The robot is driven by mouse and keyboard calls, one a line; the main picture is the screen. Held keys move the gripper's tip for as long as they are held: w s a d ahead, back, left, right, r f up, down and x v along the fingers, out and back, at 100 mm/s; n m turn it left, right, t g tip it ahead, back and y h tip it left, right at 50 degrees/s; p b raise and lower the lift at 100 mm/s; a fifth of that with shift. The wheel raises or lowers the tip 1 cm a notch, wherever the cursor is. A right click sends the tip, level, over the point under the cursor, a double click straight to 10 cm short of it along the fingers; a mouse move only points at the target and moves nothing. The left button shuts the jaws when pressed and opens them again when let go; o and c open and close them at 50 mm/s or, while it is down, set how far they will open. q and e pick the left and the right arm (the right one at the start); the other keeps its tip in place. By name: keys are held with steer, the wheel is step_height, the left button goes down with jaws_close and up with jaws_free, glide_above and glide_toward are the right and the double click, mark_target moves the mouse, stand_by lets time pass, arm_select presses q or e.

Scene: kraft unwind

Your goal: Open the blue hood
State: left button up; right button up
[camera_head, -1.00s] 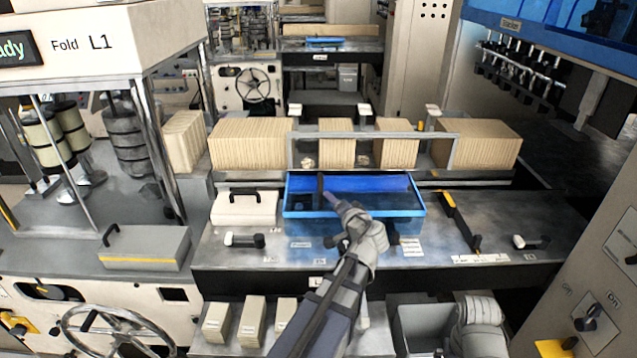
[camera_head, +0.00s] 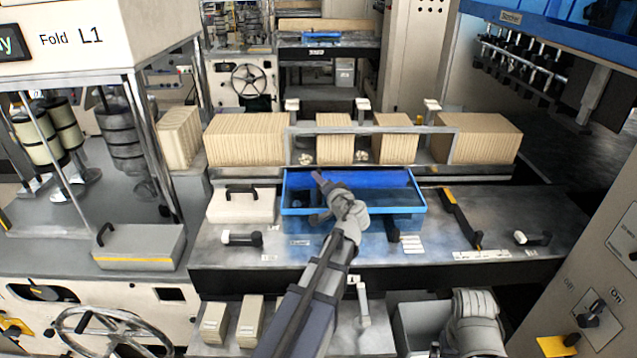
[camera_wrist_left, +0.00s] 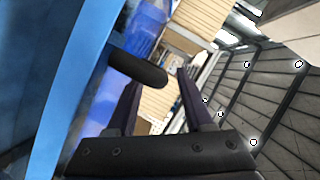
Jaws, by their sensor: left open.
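The blue hood (camera_head: 405,196) is a see-through box with a bright blue rim, lying closed on the grey machine table in the head view. In the left wrist view its blue edge (camera_wrist_left: 68,95) fills the left side. A black rounded handle bar (camera_wrist_left: 137,68) sticks out from that edge towards the space between my fingertips. My left gripper (camera_head: 322,190) is over the front left of the hood. In the left wrist view the left gripper (camera_wrist_left: 158,80) is open, its dark fingers near the bar's end. Contact cannot be told. My right gripper is not in view.
A white box with a black handle (camera_head: 242,206) stands left of the hood. Rows of kraft stacks (camera_head: 245,139) and a metal frame (camera_head: 453,148) stand behind. A yellow-black bar (camera_head: 462,217) lies to the right.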

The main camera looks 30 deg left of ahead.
arm_select(q)
steer(key=shift+x, duration=1.35)
jaws_close()
steer(key=shift+d, duration=0.1)
stand_by(0.4)
